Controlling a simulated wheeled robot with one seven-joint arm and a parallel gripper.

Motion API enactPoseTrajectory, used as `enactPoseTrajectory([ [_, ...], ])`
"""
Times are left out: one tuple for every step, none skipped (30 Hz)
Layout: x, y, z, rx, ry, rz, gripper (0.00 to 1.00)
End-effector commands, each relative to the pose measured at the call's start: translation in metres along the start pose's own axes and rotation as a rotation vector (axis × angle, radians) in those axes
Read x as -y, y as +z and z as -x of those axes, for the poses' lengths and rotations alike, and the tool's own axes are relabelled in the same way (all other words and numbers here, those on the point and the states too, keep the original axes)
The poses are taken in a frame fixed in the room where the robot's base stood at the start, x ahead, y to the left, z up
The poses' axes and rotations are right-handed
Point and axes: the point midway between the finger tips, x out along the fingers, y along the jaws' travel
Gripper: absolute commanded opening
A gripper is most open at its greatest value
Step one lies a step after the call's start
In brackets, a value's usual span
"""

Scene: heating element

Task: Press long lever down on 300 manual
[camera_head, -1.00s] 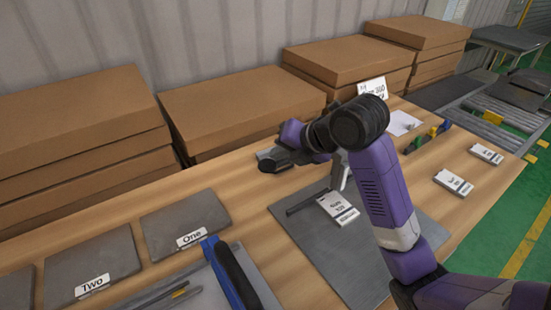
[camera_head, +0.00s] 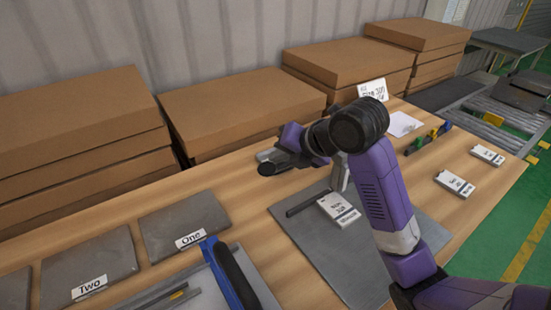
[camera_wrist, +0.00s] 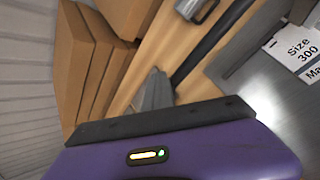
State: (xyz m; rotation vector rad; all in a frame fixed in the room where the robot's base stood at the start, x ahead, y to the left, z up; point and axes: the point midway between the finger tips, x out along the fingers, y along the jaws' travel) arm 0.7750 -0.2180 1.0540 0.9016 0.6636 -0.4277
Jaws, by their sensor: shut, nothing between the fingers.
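A long dark bar (camera_wrist: 212,42), which looks like the long lever, runs diagonally up from near my fingertips in the wrist view. A metallic rounded part (camera_wrist: 196,9) shows at the top. My gripper (camera_wrist: 154,90) is shut and empty, its tip close to the lower end of the bar; contact cannot be told. In the head view my gripper (camera_head: 288,160) is above the table; my arm hides most of the device.
Stacked brown boxes (camera_head: 240,108) line the wall behind the table. A grey mat (camera_head: 320,256) holds a white box (camera_head: 338,210) and a dark bar (camera_head: 307,203). Plates labelled One (camera_head: 183,216) and Two (camera_head: 90,262) lie left. More white boxes (camera_head: 454,183) lie right.

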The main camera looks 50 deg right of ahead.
Motion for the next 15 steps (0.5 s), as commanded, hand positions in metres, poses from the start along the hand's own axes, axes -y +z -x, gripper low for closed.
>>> enactPoseTrajectory([
  [0.0012, -0.0009, -0.0013, -0.001, -0.002, -0.001, 0.00],
  [0.0014, -0.0011, -0.0015, -0.001, -0.002, -0.001, 0.00],
  [0.0016, -0.0013, -0.0018, -0.001, -0.002, -0.001, 0.00],
  [0.0017, -0.0014, -0.0020, -0.001, -0.002, -0.001, 0.00],
  [0.0019, -0.0016, -0.0022, -0.002, -0.002, -0.001, 0.00],
  [0.0021, -0.0018, -0.0025, -0.002, -0.002, -0.001, 0.00],
  [0.0023, -0.0020, -0.0027, -0.002, -0.002, -0.001, 0.00],
  [0.0024, -0.0021, -0.0029, -0.002, -0.002, -0.001, 0.00],
  [0.0027, -0.0023, -0.0031, -0.002, -0.002, -0.001, 0.00],
  [0.0028, -0.0025, -0.0034, -0.002, -0.002, -0.001, 0.00],
  [0.0030, -0.0026, -0.0036, -0.002, -0.002, -0.001, 0.00],
  [0.0032, -0.0029, -0.0038, -0.002, -0.002, -0.001, 0.00],
  [0.0033, -0.0030, -0.0041, -0.002, -0.002, -0.001, 0.00],
  [0.0035, -0.0032, -0.0043, -0.002, -0.002, -0.001, 0.00],
  [0.0037, -0.0034, -0.0045, -0.002, -0.002, -0.001, 0.00],
])
